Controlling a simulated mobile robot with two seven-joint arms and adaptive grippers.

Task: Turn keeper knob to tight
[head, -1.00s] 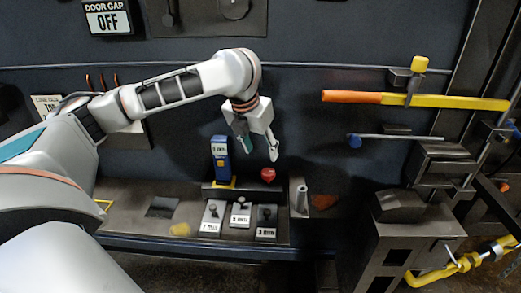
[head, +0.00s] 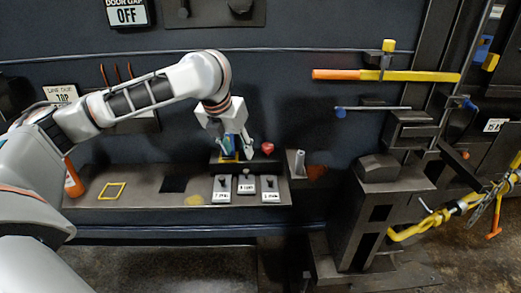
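No label that I can read marks a keeper knob, so I cannot tell which part it is. A red knob (head: 267,148) sits on the back ledge of the console. A rod with a blue end knob (head: 341,113) sticks out on the right, and a yellow knob (head: 388,45) sits above the yellow bar. My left gripper (head: 240,157) points down with its fingers apart, just left of the red knob. It partly covers the blue upright block (head: 229,148); contact cannot be told. My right gripper is not in view.
Labelled switches (head: 246,185) stand on the console below my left gripper. A yellow bar with an orange grip (head: 335,75) crosses the right wall. A dark metal stand (head: 375,215) and a yellow pipe (head: 415,230) fill the lower right. An orange bottle (head: 73,180) stands at left.

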